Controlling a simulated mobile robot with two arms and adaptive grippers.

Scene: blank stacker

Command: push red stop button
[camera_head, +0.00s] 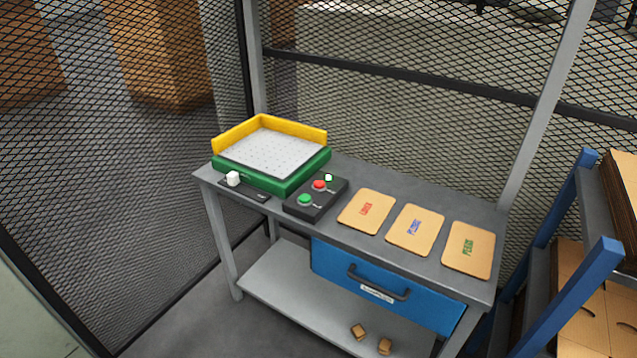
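The red stop button (319,185) sits on a dark control box (322,205) on top of the grey workbench (400,258). A green button (305,199) is on the same box, nearer the front, and a small light-coloured round piece (328,177) shows at its back edge. Nothing covers the red button. Neither of my grippers shows in the head view.
A green and yellow tray with a perforated plate (270,150) stands left of the box, with a white knob (233,178) beside it. Three labelled tan cards (415,229) lie to the right. A blue drawer (385,290) hangs below. Mesh fencing stands behind; a blue rack (575,290) is right.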

